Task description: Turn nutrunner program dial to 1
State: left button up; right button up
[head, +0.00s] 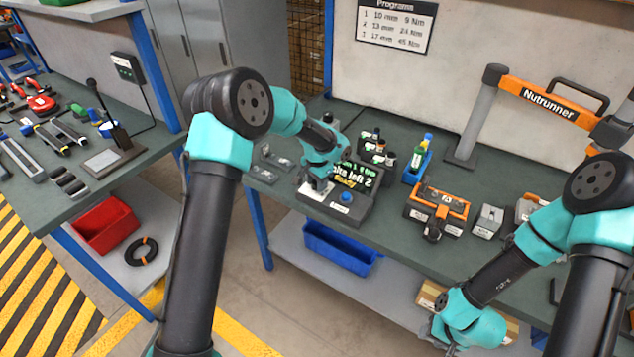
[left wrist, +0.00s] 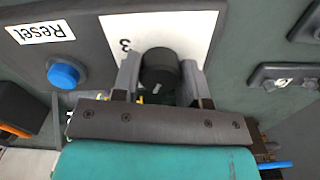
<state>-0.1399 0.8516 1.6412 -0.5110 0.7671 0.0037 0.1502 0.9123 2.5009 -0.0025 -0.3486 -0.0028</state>
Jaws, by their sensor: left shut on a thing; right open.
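The program dial (left wrist: 160,70) is a black round knob on a white plate (left wrist: 150,22) of the nutrunner controller (head: 345,205). My left gripper (left wrist: 158,78) is shut on the dial, one grey finger on each side. In the head view my left gripper (head: 318,187) covers the dial. The controller screen (head: 350,176) shows green text with "left 2" and a yellow line. My right gripper (head: 447,345) is open and empty, low at the picture's bottom edge.
A blue Reset button (left wrist: 65,74) sits close to the dial. A Programs sign (head: 396,22) hangs on the back wall. A blue holder (head: 416,164) with a bottle and an orange-topped fixture (head: 437,203) stand to the right. The nutrunner stand (head: 476,115) is behind.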

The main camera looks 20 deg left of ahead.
pick_arm(q)
jog(key=shift+m, duration=1.7)
jog(key=o, duration=0.9)
jog(key=shift+o, duration=0.2)
jog(key=shift+r, duration=0.1)
notch_tip(320, 180, up, 17)
